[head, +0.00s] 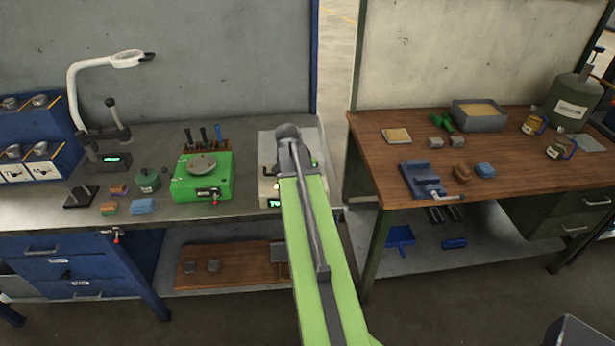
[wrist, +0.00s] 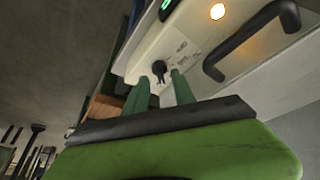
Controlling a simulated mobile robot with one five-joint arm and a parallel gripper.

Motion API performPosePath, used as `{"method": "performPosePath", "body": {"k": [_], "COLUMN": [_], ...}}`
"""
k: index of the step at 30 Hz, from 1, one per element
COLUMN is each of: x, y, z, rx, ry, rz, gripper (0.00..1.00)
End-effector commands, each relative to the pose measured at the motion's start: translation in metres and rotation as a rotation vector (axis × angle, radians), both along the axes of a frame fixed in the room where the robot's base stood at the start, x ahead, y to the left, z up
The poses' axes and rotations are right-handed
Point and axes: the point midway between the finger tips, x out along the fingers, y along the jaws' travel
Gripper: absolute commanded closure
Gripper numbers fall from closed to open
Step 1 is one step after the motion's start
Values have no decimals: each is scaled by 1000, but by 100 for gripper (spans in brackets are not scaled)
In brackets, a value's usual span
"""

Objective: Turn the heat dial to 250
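The cream billet furnace (head: 268,188) stands at the right end of the left bench, mostly hidden behind my arm in the head view. Its front panel (wrist: 185,45) fills the upper part of the wrist view. The small black heat dial (wrist: 159,69) sits on that panel, with faint print beside it that is too small to read. My gripper (wrist: 159,78) is open, its two green fingers apart, one on each side of the dial in the picture. I cannot tell whether they touch it. My arm hides the gripper in the head view.
A black handle (wrist: 252,38) and a glowing orange lamp (wrist: 217,11) are right of the dial. A green display (wrist: 166,4) is above. Left of the furnace stand a green machine (head: 185,183) and a tool rack (head: 207,146). A wooden bench (head: 400,160) stands right, past a gap.

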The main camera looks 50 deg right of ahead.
Motion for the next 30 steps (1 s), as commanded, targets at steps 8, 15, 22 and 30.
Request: {"method": "performPosePath", "body": {"k": [8, 15, 22, 30], "x": [-5, -8, -11, -11], "y": [22, 44, 59, 61], "z": [65, 119, 150, 148], "rx": [0, 0, 1, 1], "ry": [0, 0, 1, 2], "rz": [1, 1, 0, -2], "gripper": [69, 69, 69, 69]}}
